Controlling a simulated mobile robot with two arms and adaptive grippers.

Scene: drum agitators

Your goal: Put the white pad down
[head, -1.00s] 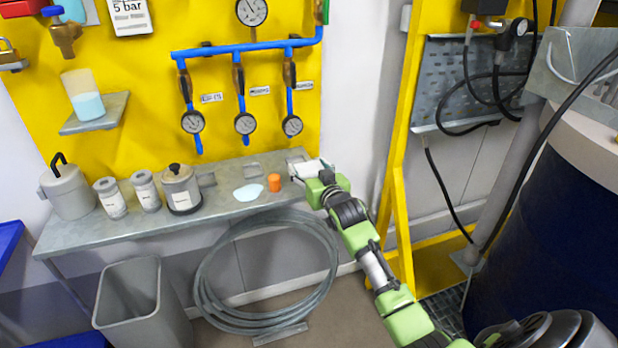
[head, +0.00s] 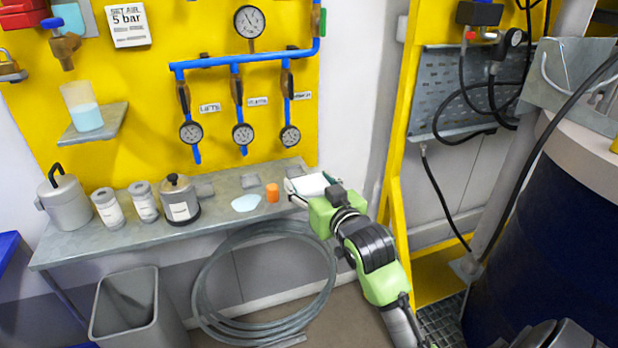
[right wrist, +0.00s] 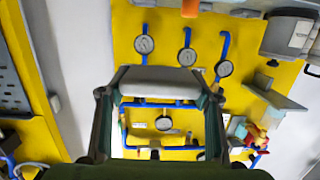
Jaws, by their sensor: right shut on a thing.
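The white pad (head: 311,185) is at the right end of the grey bench (head: 105,238) in the head view. My right gripper (head: 309,190) is shut on it. In the right wrist view the pad (right wrist: 158,80) spans the gap between the two fingertips of this gripper (right wrist: 160,88). I cannot tell whether the pad touches the bench top or is just above it. My left gripper is not in view.
A yellow frame post (head: 397,130) rises on the right.

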